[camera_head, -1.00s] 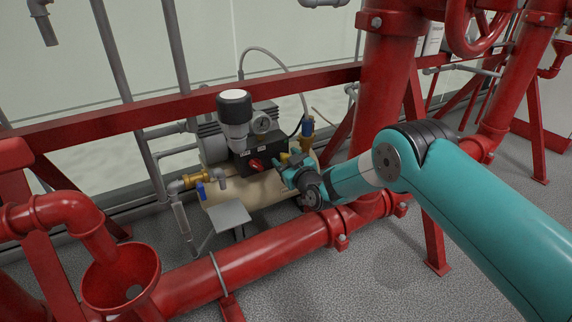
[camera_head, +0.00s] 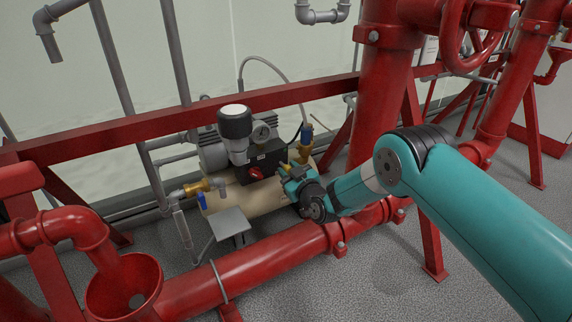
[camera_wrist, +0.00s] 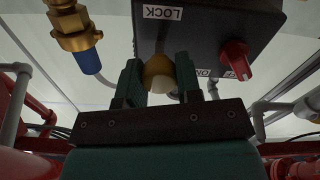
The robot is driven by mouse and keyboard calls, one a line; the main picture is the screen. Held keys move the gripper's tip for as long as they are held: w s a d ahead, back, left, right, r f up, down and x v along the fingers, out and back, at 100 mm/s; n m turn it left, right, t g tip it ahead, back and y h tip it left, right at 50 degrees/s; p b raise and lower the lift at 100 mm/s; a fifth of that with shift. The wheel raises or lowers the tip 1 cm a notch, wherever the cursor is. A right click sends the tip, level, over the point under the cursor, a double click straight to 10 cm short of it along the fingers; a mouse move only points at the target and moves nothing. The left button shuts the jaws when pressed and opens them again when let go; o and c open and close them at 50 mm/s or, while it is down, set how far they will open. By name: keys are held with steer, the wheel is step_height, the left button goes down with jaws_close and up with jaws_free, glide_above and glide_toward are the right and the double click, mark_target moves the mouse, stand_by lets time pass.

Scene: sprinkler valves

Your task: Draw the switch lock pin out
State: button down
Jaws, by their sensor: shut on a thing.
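The switch box (camera_head: 262,160) is a dark box on top of the compressor. In the wrist view the dark box (camera_wrist: 205,35) carries a white "LOCK" label (camera_wrist: 162,13) and a red switch knob (camera_wrist: 237,58) beside an "ON" label. The lock pin (camera_wrist: 158,68) shows as a yellowish rounded head with a pale end, below the "LOCK" label. My gripper (camera_wrist: 160,82) is shut on it, one dark green finger on each side. How far its shaft sits in the box is hidden. In the head view my gripper (camera_head: 285,172) is at the box's right front, and the pin is too small to make out.
A brass fitting with a blue end (camera_wrist: 82,40) is close left of my fingers in the wrist view. The beige compressor tank (camera_head: 262,197) lies below the box.

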steer(key=c, duration=0.8)
jaws_free()
steer(key=shift+p+v, duration=2.65)
steer(key=shift+v, duration=3.4)
steer(key=shift+f, duration=0.1)
